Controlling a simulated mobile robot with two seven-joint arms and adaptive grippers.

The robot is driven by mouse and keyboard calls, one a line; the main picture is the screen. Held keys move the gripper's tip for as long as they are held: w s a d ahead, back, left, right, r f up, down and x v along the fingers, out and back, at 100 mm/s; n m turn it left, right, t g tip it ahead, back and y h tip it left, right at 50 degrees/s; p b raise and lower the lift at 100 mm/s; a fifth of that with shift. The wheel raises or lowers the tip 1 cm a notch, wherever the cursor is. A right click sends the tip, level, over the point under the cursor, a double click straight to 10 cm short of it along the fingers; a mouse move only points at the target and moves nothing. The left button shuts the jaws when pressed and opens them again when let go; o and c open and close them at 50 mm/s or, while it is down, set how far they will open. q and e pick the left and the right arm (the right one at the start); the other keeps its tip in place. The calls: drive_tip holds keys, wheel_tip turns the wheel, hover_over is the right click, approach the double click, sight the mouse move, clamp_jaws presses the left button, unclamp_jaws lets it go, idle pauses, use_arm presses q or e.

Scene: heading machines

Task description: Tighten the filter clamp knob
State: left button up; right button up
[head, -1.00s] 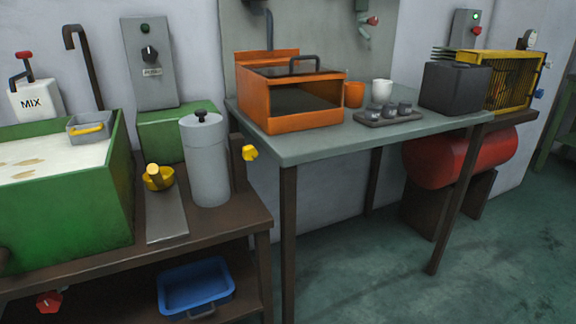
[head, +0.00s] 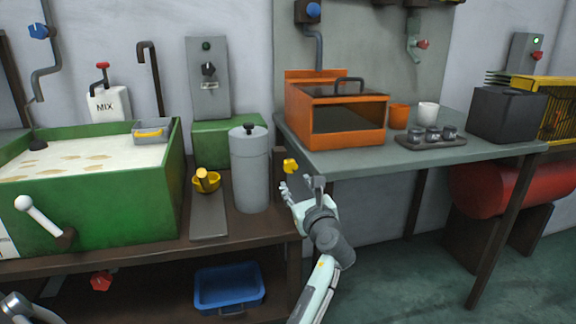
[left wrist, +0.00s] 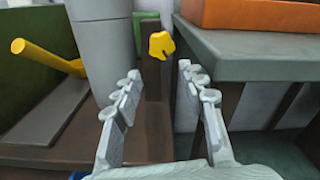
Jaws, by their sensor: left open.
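The yellow knob (head: 291,166), which I take to be the filter clamp knob, sits on a brown post right of the grey cylinder (head: 250,170). It also shows in the left wrist view (left wrist: 161,45), above and beyond my fingertips. My left gripper (head: 300,186) is open and empty, just below and in front of the knob in the head view. In the left wrist view my two fingers (left wrist: 159,72) stand apart with the post between them and do not touch the knob. My right gripper is not in view.
The grey table (head: 440,158) with an orange box (head: 335,112) stands close right of the knob. A blue tray (head: 229,289) lies on the lower shelf.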

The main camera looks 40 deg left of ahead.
sight(292, 169)
use_arm(q)
drive_tip(key=x, duration=0.2)
drive_tip(key=r+x, duration=0.1)
drive_tip(key=x, duration=0.5)
drive_tip(key=shift+d+r, duration=0.1)
drive_tip(key=shift+r, duration=0.3)
drive_tip(key=c, duration=0.9)
